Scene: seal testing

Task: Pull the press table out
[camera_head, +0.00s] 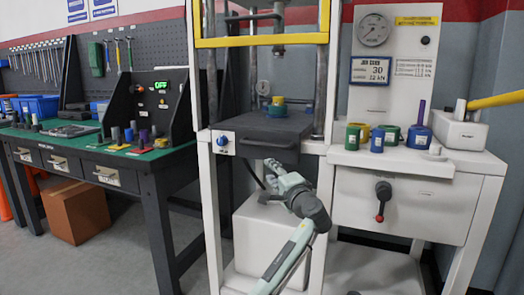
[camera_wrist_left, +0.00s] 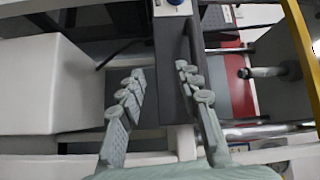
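The press table (camera_head: 262,129) is a dark grey slab with a bar handle (camera_head: 268,144) on its front edge. It sits in the white press frame between its uprights, with a small yellow-green part (camera_head: 278,106) on top. I cannot tell whether a finger touches the handle. My right gripper is not in view.
A yellow guard bar (camera_head: 262,40) crosses the press above the table. A blue knob (camera_head: 222,141) is left of the handle. A white box (camera_head: 262,235) stands below. The white side counter (camera_head: 390,160) at right holds several coloured cylinders. A green-topped workbench (camera_head: 75,145) stands left.

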